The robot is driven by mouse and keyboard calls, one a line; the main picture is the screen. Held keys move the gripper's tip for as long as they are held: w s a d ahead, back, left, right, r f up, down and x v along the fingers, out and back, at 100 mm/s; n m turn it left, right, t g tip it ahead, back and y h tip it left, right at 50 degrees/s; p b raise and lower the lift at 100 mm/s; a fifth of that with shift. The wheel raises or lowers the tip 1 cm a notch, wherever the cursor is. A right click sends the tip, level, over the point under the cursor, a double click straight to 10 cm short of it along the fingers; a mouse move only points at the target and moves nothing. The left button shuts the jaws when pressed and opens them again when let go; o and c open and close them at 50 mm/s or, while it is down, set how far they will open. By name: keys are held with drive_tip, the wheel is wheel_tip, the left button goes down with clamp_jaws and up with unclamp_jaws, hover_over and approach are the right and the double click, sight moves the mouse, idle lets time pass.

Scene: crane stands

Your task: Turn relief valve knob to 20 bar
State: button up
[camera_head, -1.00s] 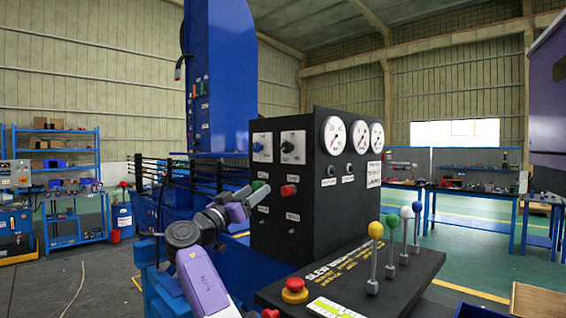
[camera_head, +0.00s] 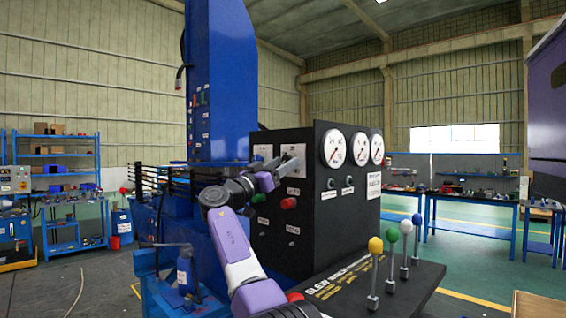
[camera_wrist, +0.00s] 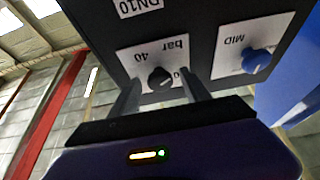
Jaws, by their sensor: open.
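The relief valve knob is a small black knob (camera_wrist: 160,78) on a white plate (camera_wrist: 138,58) marked "bar", "40" and "0", seen upside down in the wrist view. My gripper (camera_wrist: 158,84) is open, with one finger on either side of the knob and clear gaps between; I cannot tell whether the fingertips touch the plate. The knob's exact setting cannot be read. In the head view my gripper (camera_head: 286,166) is at the upper face of the black control box (camera_head: 318,225), and its fingers hide the knob there.
A blue knob (camera_wrist: 256,62) on a plate marked "MID" sits beside it. A red button (camera_head: 288,203) lies just below my gripper. Round gauges (camera_head: 334,149) and levers with coloured balls (camera_head: 375,245) are to the right. A blue column (camera_head: 222,80) stands behind.

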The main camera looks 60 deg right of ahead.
drive_tip(key=shift+c, duration=0.4)
clamp_jaws()
